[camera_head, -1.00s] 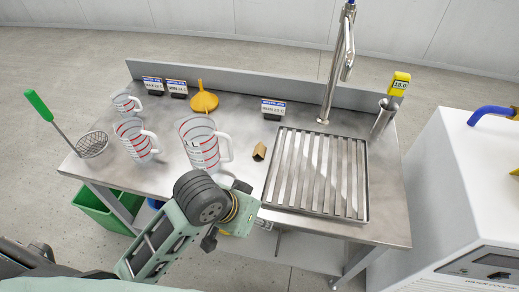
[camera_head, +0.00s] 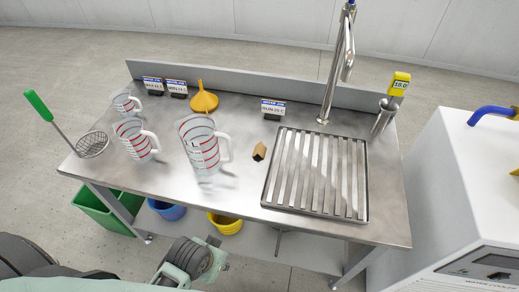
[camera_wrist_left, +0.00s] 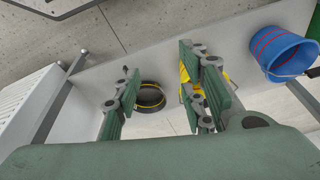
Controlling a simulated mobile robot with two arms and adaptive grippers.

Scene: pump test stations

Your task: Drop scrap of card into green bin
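The scrap of card (camera_head: 259,152) is a small brown folded piece on the steel table, just left of the slatted drain tray. The green bin (camera_head: 100,212) stands low at the left under the table, partly hidden by the tabletop. A green edge shows at the right of the left wrist view (camera_wrist_left: 314,30). My left gripper (camera_wrist_left: 160,85) is open with nothing between its fingers, and the under-table shelf is behind it. In the head view only part of my arm shows at the bottom, below the table's front edge. My right gripper is not in view.
Measuring jugs (camera_head: 203,147), a yellow funnel (camera_head: 204,102) and a green-handled strainer (camera_head: 92,145) are on the table. The drain tray (camera_head: 268,200) and tap (camera_head: 334,70) are right. Blue (camera_head: 170,210) and yellow (camera_head: 225,225) buckets are below. Bare tabletop surrounds the card.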

